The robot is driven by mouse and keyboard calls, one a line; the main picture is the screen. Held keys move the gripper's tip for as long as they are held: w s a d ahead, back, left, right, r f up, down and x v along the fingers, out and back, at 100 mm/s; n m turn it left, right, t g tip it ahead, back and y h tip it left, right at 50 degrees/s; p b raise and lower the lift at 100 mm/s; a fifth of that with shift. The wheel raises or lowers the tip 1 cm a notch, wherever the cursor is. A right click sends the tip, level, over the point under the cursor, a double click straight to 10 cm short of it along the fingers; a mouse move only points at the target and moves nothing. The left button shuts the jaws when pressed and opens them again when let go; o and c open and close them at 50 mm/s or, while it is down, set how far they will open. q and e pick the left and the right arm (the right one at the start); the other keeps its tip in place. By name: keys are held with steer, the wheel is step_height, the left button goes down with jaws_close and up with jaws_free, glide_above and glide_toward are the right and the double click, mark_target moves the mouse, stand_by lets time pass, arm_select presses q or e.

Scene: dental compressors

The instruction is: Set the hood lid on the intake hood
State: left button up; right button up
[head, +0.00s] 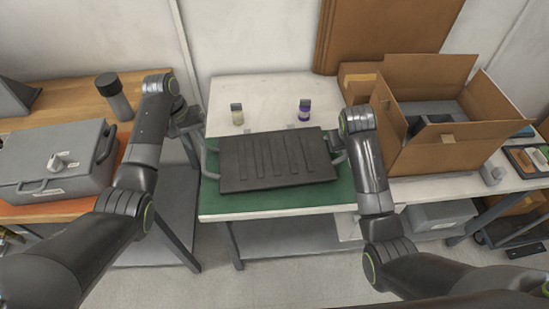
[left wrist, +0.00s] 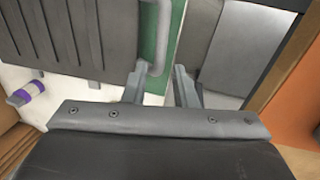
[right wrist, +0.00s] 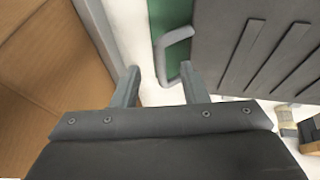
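A dark ribbed panel with a grey bar handle on each short side, which looks like the hood lid (head: 278,161), lies over the green mat on the middle table. Its left handle (left wrist: 157,45) shows in the left wrist view, its right handle (right wrist: 171,52) in the right wrist view. My left gripper (left wrist: 161,86) is open near the left handle, not closed on it. My right gripper (right wrist: 162,85) is open, with the right handle ahead of and between its fingertips. I cannot tell whether the intake hood is under the panel; a grey handled box (head: 60,160) stands on the left table.
An open cardboard box (head: 430,150) stands close to the right. A dark-capped bottle (head: 114,97) stands on the left table. A gap separates the left and middle tables.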

mark_target(203, 153)
arm_select(q)
steer(key=f, duration=0.3)
steer(key=d+f, duration=0.1)
steer(key=f, duration=0.5)
steer(key=shift+w+d, duration=0.1)
steer(key=shift+d, duration=0.25)
arm_select(e)
steer(key=x, duration=0.9)
arm_select(q)
steer(key=c, duration=0.5)
arm_select(e)
steer(key=c, duration=0.5)
arm_select(q)
jaws_close()
arm_select(e)
jaws_close()
arm_select(q)
steer(key=shift+r, duration=0.1)
arm_select(e)
steer(key=shift+w+r, duration=0.1)
